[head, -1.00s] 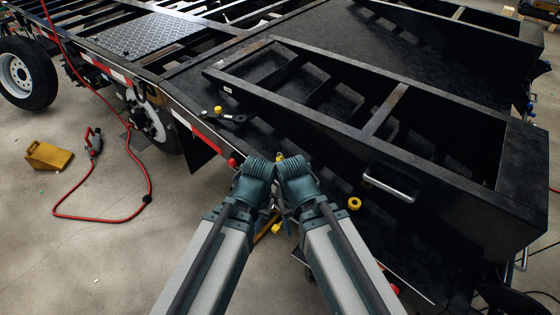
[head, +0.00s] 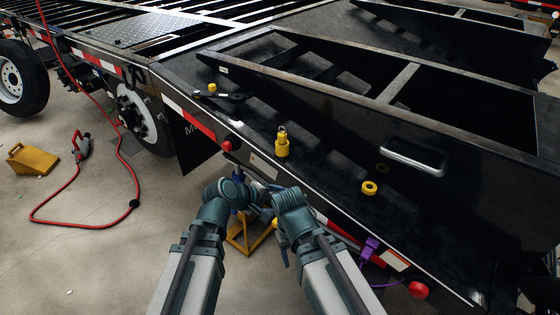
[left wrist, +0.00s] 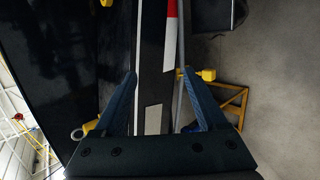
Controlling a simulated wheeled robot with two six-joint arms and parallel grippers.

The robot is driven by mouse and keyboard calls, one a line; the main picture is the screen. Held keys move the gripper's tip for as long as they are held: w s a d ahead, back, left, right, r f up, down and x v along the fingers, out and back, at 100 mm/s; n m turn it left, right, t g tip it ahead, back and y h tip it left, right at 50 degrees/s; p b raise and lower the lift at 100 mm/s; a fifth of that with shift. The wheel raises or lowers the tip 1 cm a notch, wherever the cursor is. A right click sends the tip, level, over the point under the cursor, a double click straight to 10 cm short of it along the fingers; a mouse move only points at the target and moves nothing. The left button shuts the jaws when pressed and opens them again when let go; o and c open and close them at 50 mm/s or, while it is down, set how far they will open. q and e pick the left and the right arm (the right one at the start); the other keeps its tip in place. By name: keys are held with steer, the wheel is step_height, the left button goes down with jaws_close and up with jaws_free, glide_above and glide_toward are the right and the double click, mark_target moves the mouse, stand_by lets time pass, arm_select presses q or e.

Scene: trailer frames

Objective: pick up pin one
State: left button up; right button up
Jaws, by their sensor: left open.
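A yellow pin (head: 282,145) with a ring on top stands upright on the black trailer deck, just above and ahead of my grippers in the head view. It seems to show at the lower left of the left wrist view (left wrist: 86,130), outside the left finger and partly hidden by the gripper. No mark shows which pin is one. My left gripper (left wrist: 165,80) is open and empty, its blue fingers over the trailer's side edge. In the head view its fingers are mostly hidden by its wrist (head: 228,195). My right wrist (head: 291,200) hides its fingers.
A yellow ring (head: 369,187) and a small yellow piece (head: 212,88) lie on the deck. A silver handle (head: 414,161) and a black ramp frame (head: 400,82) stand behind. A yellow stand (head: 247,238) is below the edge. A purple piece (head: 370,248) hangs at the edge.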

arm_select(q)
steer(key=w+f+n+t+h+b, duration=0.1)
steer(key=w+n+t+b, duration=0.1)
steer(key=w+n+b, duration=0.15)
steer(key=n+t+b, duration=0.1)
steer(key=n+t, duration=0.7)
steer(key=n, duration=1)
glide_toward(280, 141)
steer(key=shift+y, duration=0.3)
steer(key=x, duration=0.4)
steer(key=r+x, duration=0.1)
steer(key=x, duration=0.1)
steer(key=shift+w+d+r, duration=0.1)
steer(key=shift+w+d, duration=0.1)
steer(key=shift+f+b+x, duration=0.2)
steer(key=shift+b+x, duration=0.15)
steer(key=shift+x, duration=1)
steer(key=shift+f+b+x, duration=0.15)
steer(key=shift+b+x, duration=0.15)
steer(key=shift+x, duration=1)
steer(key=shift+s+d, duration=0.1)
steer(key=shift+s, duration=0.05)
jaws_close()
arm_select(e)
step_height(280, 141, down, 8)
steer(key=w+d, duration=0.1)
steer(key=w, duration=0.1)
steer(key=shift+d, duration=0.4)
